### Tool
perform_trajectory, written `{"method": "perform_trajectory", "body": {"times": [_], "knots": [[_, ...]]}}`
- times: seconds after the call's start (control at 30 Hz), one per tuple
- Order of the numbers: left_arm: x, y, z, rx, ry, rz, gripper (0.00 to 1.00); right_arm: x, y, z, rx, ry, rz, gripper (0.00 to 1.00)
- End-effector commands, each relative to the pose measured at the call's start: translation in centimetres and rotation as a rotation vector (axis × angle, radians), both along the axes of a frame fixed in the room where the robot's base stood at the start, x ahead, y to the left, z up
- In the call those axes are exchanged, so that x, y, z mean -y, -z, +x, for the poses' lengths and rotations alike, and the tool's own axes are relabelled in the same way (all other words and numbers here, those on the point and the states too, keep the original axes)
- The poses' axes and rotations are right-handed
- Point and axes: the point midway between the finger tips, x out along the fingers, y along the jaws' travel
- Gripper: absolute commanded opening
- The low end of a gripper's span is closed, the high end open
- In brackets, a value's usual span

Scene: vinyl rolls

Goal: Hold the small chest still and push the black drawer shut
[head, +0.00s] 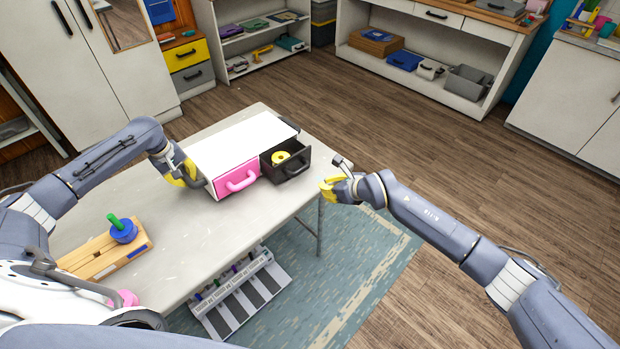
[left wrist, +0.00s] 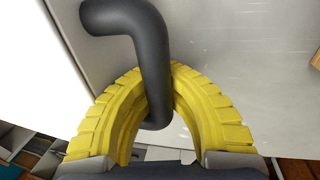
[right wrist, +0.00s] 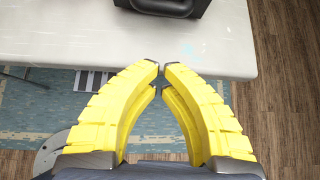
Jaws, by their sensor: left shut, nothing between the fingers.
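The small chest (head: 235,140) has a white top and stands on the table. Its pink drawer (head: 237,178) is in; its black drawer (head: 290,165) stands pulled out, with a yellow roll (head: 281,158) inside. My left gripper (head: 190,180) is at the chest's left side. In the left wrist view its fingers (left wrist: 172,68) are shut, with a dark bent bar (left wrist: 130,40) crossing the space they enclose; I cannot tell whether they touch it. My right gripper (head: 330,188) is shut and empty, apart from the black drawer, in front and to the right. The drawer's handle (right wrist: 165,6) shows in the right wrist view.
A wooden block (head: 105,252) carrying a blue roll (head: 123,232) with a green core lies on the table (head: 190,235) at the left. A pink roll (head: 122,298) is near the front edge. A rack (head: 240,295) stands on the rug below. Bare table lies before the chest.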

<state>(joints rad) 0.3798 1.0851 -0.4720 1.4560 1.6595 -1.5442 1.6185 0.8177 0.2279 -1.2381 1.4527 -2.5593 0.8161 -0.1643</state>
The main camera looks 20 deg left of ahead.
Motion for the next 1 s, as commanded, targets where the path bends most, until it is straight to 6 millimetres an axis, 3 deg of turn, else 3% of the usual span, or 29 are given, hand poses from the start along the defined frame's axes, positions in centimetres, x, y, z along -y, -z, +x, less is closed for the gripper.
{"method": "perform_trajectory", "body": {"times": [0.37, 0.63, 1.0], "knots": [[0.0, -0.1, 0.1, 0.001, 0.000, 0.000, 0.00, -3.7, 3.5, 2.0, -0.001, 0.001, 0.000, 0.00], [0.0, -0.1, 0.1, 0.001, 0.000, 0.000, 0.00, -6.3, 2.8, 3.5, 0.000, 0.000, 0.001, 0.00], [0.0, -0.1, 0.1, 0.001, 0.000, 0.000, 0.00, -7.0, 2.6, 3.9, 0.000, 0.000, 0.000, 0.00]]}}
